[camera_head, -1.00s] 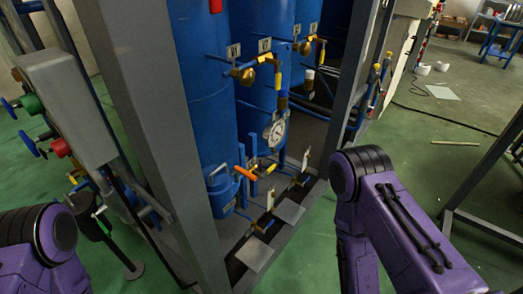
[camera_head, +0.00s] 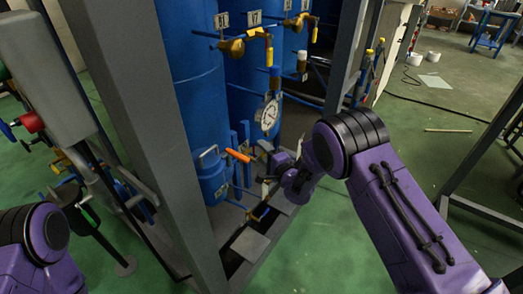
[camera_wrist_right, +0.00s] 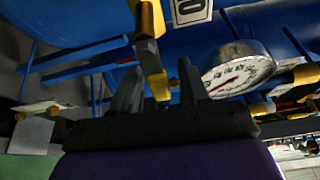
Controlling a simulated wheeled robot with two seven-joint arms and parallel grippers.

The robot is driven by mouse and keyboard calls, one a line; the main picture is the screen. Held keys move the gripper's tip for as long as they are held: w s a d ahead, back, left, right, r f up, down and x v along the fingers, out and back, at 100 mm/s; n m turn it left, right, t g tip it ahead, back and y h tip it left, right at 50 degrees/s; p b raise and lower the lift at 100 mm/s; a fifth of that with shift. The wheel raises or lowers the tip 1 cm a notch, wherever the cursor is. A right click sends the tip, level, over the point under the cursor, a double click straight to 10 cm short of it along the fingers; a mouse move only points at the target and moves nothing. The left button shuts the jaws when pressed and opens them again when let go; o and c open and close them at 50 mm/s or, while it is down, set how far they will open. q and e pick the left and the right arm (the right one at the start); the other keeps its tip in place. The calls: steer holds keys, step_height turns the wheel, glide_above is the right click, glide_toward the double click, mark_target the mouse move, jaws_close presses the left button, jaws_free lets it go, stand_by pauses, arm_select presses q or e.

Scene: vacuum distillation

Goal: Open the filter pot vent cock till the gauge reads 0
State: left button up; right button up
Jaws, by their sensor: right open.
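The small blue filter pot (camera_head: 211,176) stands low behind the front post in the head view. An orange lever (camera_head: 238,156) sits at its upper right; I cannot tell for sure whether it is the vent cock. The round white gauge (camera_head: 269,115) hangs above; it also shows in the right wrist view (camera_wrist_right: 238,72), its reading too small to tell. My right gripper (camera_head: 264,184) is low, right of the pot. In the wrist view its open fingers (camera_wrist_right: 157,88) are either side of a yellow handle (camera_wrist_right: 151,55); contact is unclear. My left gripper is out of view.
A grey frame post (camera_head: 145,130) stands left of the pot. Tall blue tanks (camera_head: 190,75) rise behind, with yellow-handled valves (camera_head: 240,43) above the gauge. Blue pipes and valves crowd the pot. Open green floor (camera_head: 350,235) lies to the right.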

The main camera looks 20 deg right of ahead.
steer(key=shift+w+a, duration=0.2)
steer(key=shift+w, duration=0.35)
jaws_close()
